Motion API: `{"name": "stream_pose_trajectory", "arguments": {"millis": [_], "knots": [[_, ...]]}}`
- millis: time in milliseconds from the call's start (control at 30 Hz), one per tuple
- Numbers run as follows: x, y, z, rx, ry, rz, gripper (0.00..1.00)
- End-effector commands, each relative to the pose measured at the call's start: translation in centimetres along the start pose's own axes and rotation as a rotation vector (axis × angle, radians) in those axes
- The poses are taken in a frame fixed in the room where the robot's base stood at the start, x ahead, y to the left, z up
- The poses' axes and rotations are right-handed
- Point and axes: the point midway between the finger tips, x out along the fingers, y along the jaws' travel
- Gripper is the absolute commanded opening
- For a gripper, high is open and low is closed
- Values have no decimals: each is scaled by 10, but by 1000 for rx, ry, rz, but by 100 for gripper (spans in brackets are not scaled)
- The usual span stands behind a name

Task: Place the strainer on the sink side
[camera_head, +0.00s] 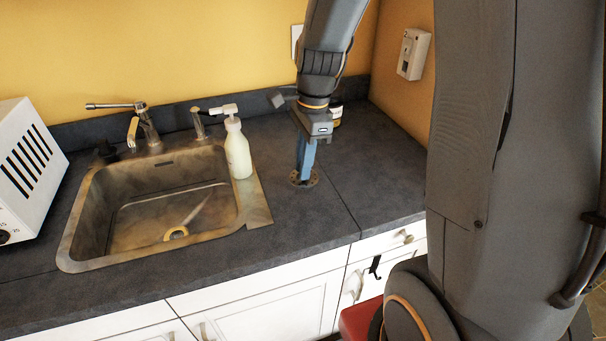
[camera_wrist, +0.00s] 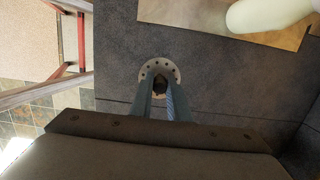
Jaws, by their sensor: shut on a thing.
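The strainer (camera_head: 304,179) is a small round metal disc with holes around its rim. It is at the dark countertop to the right of the sink (camera_head: 160,205). My gripper (camera_head: 305,174) points down over it, its blue fingers shut on the strainer's middle. In the wrist view the strainer (camera_wrist: 159,73) shows its holed rim, with my gripper's fingertips (camera_wrist: 160,85) close together at its dark centre. I cannot tell whether its underside touches the counter.
A white soap bottle (camera_head: 237,150) stands on the sink's right edge, left of my gripper. A white toaster oven (camera_head: 28,170) is at the far left. Counter (camera_head: 375,185) right of the strainer is clear.

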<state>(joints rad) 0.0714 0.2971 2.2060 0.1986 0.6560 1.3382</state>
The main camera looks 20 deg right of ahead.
Motion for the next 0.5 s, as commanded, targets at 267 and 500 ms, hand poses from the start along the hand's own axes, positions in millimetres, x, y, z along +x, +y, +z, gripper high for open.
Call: {"name": "stream_pose_trajectory", "arguments": {"millis": [267,500], "knots": [[34,2,-5,3,0,5,0],[41,1,-6,4,0,1,0]]}}
